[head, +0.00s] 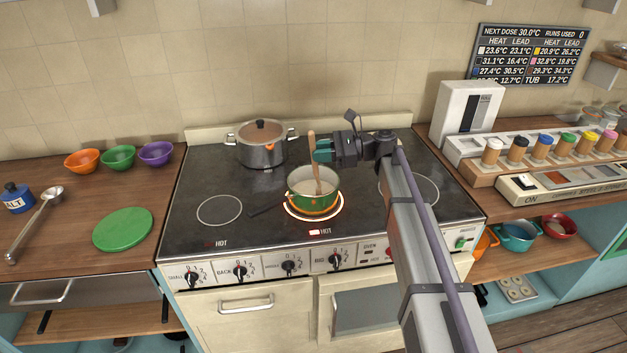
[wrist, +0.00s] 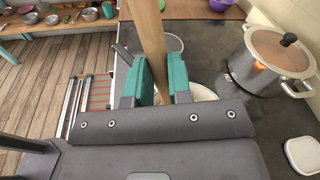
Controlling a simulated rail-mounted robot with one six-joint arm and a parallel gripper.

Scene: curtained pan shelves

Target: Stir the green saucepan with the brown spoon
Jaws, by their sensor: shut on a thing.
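The green saucepan (head: 301,200) sits on the glowing front burner of the stove, its dark handle pointing left. The brown spoon (head: 315,165) stands nearly upright with its lower end inside the saucepan. My gripper (head: 318,150) is shut on the spoon's upper handle, above the pan. In the wrist view the teal fingers of my gripper (wrist: 161,80) press on both sides of the spoon handle (wrist: 149,40). The saucepan's pale rim (wrist: 203,92) shows partly behind the fingers; the spoon's lower end is hidden there.
A lidded steel pot (head: 262,145) stands on the back left of the stove (head: 190,180); it also shows in the wrist view (wrist: 262,65). Spice jars in a rack (head: 540,155) stand at right. A green board (head: 122,229) and ladle (head: 38,222) lie at left. The front left burner is empty.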

